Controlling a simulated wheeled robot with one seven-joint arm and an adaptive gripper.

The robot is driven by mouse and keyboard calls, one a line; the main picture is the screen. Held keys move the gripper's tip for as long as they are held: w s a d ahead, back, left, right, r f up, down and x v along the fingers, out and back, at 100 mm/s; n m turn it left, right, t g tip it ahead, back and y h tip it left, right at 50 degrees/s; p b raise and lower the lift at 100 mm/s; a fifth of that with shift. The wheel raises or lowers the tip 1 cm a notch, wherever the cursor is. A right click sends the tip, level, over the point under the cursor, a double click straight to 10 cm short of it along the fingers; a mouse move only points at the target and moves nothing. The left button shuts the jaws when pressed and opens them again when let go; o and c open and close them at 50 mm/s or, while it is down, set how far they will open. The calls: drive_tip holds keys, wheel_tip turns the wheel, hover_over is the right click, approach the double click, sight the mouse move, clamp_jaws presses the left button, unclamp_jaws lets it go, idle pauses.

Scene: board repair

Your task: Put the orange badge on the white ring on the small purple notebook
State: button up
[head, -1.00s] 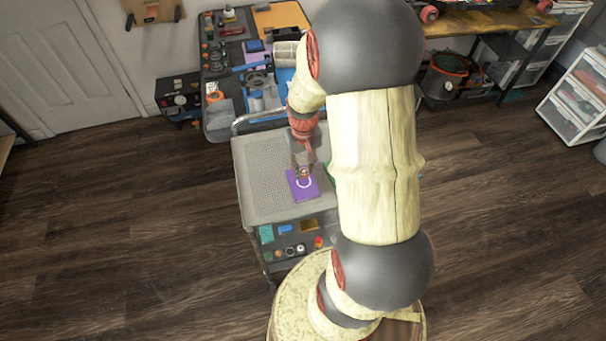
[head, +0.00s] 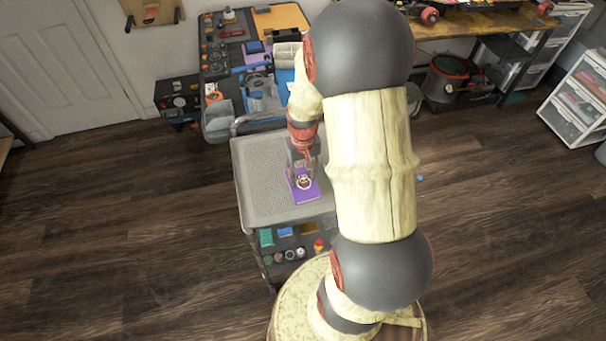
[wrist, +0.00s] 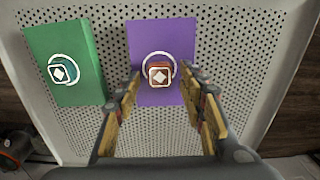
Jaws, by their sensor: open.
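The purple notebook (head: 306,195) lies on the perforated top of a grey cart, and it also shows in the wrist view (wrist: 160,35). The orange badge (wrist: 159,75), with a white diamond mark, sits within the white ring (wrist: 147,62) on it, towards the ring's lower side. In the head view the badge (head: 304,182) is small on the notebook. My gripper (wrist: 161,82) is open, with its fingers apart on either side of the badge and clear space between them and it. The lower part of the ring is hidden by the badge.
A green notebook (wrist: 65,90) with a teal badge (wrist: 63,71) in its own white ring lies left of the purple one in the wrist view. The cart top (head: 262,170) is bare on the left in the head view. A cluttered workbench (head: 240,75) stands behind.

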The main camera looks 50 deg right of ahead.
sight(303, 177)
wheel_tip(303, 177, up, 12)
drive_tip(key=p, duration=0.5)
drive_tip(key=a+r+n+t, duration=0.3)
drive_tip(key=a+r, duration=0.9)
drive_tip(key=r, duration=0.2)
drive_tip(key=s+a+r+n+t, duration=0.2)
drive_tip(key=s+a+r, duration=0.6)
drive_tip(key=a, duration=0.3)
drive_tip(key=shift+s+n+t, duration=0.2)
drive_tip(key=shift+n+t, duration=0.1)
drive_tip(key=shift+n, duration=0.1)
